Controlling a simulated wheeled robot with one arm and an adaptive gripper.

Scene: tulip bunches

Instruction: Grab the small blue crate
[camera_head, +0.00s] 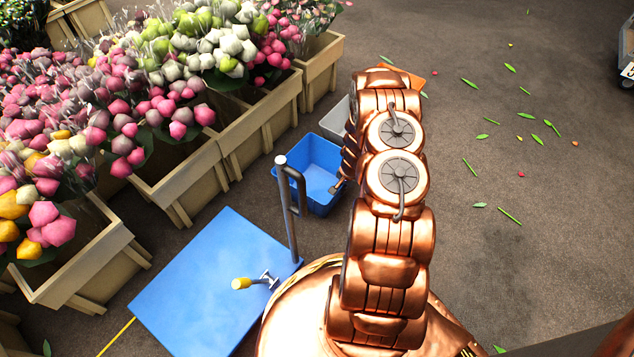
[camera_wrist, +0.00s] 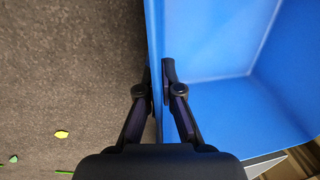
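The small blue crate (camera_head: 326,158) is open-topped and empty. It is in the middle of the head view, just left of my arm, whose links hide part of its right side. My gripper (camera_head: 337,187) is at the crate's near right wall. In the wrist view, the crate (camera_wrist: 222,40) fills the right half. My gripper (camera_wrist: 158,75) straddles its wall there, with one finger outside and one inside. The fingertips are close together, with the wall pinched between them. I cannot tell whether the crate is on the floor or slightly raised.
Wooden planters of tulips (camera_head: 262,120) stand left of the crate. A blue flat platform (camera_head: 200,275) with a metal post (camera_head: 287,210) is in front. A light grey container (camera_head: 334,120) and an orange object (camera_head: 413,79) are behind. The floor at right is mostly open, with scattered leaves.

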